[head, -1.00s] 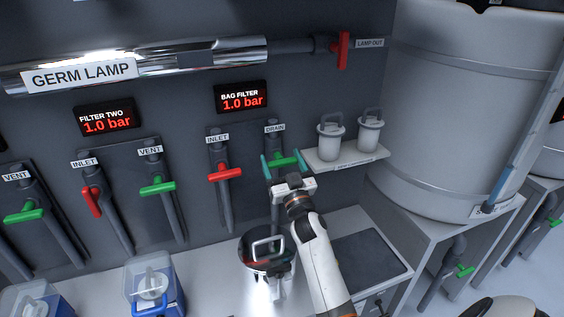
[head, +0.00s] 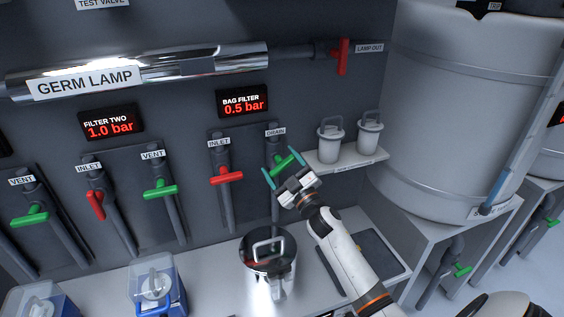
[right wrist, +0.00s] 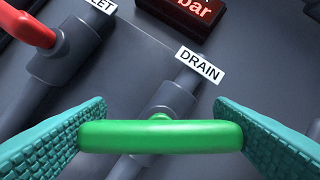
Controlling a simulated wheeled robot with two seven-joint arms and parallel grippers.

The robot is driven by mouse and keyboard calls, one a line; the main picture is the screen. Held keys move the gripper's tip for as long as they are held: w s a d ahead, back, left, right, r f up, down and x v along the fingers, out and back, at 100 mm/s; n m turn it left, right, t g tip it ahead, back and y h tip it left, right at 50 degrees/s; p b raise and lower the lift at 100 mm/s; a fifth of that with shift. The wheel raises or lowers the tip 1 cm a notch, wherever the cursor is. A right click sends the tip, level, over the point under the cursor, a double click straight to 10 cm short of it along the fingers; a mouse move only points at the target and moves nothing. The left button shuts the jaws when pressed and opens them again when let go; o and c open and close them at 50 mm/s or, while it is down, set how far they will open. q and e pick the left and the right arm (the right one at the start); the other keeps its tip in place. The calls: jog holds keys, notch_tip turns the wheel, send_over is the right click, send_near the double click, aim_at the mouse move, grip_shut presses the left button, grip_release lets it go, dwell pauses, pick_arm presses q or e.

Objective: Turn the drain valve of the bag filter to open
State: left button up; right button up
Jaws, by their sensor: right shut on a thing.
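The bag filter's drain valve has a green handle (head: 283,162) under a DRAIN label (head: 275,132); it is tilted in the head view, its right end higher. My right gripper (head: 283,172) is at the handle, its wrist rolled to the same tilt. In the right wrist view the green handle (right wrist: 160,136) lies between the two teal fingers, each at one end of it, so the gripper is shut on it. The bag filter display (head: 243,102) reads 0.5 bar. My left gripper is not in view.
The red inlet handle (head: 226,176) is just left of the drain valve. A shelf (head: 340,163) with two white lidded cups (head: 331,142) is close on the right. A shiny metal pot (head: 268,262) stands on the bench below.

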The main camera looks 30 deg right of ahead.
jog(key=n+g+y+p, duration=0.1)
jog(key=n, duration=0.2)
jog(key=n+y+p, duration=0.1)
jog(key=n+p, duration=0.1)
jog(key=n, duration=0.2)
jog(key=shift+r+g, duration=0.1)
jog(key=shift+g, duration=0.3)
jog(key=n+g+y+p, duration=0.1)
jog(key=n+p, duration=0.1)
jog(key=n, duration=0.1)
jog(key=shift+f+n+g+p, duration=0.25)
jog(key=shift+n+g+p, duration=0.15)
jog(key=shift+n+p, duration=0.45)
jog(key=shift+n, duration=0.25)
jog(key=o, duration=1)
